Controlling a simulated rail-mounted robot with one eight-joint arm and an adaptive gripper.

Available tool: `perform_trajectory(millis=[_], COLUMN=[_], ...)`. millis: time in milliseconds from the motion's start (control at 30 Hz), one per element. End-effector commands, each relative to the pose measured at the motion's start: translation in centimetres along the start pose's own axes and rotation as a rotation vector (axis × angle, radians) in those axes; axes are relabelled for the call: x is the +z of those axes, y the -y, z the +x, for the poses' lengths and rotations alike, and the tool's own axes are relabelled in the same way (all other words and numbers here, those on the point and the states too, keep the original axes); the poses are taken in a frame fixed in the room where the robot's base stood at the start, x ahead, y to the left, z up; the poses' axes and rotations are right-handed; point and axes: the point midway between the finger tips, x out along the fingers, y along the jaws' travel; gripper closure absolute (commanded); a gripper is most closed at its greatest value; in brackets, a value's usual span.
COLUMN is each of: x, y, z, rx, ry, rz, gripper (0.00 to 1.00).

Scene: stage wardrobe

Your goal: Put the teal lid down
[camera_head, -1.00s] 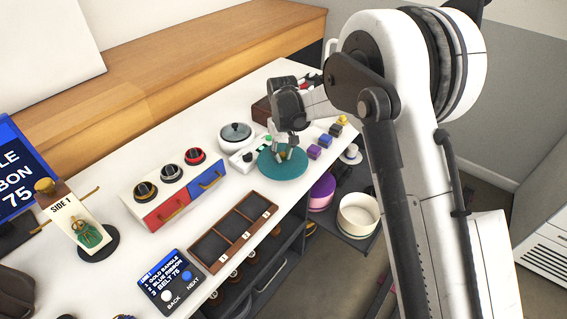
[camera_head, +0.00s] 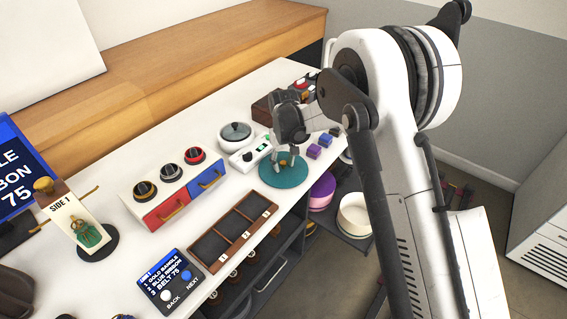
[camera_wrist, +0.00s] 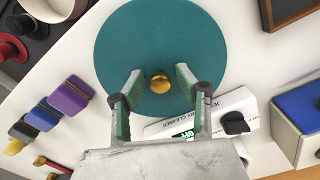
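The teal lid (camera_head: 285,176) is a flat round disc with a gold knob (camera_wrist: 159,83) at its centre. It appears to lie flat on the white counter, close to the front edge. My gripper (camera_head: 286,161) is over the lid. In the wrist view, its fingers (camera_wrist: 159,78) stand apart on either side of the knob, with visible gaps, so it is open. The exact contact under the lid is hidden.
A drawer unit (camera_head: 170,199) and a wooden three-compartment tray (camera_head: 231,229) are left. The counter's front edge is near.

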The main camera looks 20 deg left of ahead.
Motion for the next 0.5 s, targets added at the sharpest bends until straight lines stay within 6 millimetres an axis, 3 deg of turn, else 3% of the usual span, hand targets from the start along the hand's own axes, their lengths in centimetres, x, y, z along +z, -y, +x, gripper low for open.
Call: perform_trajectory(millis=[333,500], x=[0.0,0.0], y=[0.0,0.0], z=[-0.4,-2.5], rx=[0.000,0.000], ry=[0.000,0.000], rz=[0.000,0.000], gripper=[0.65,0.65])
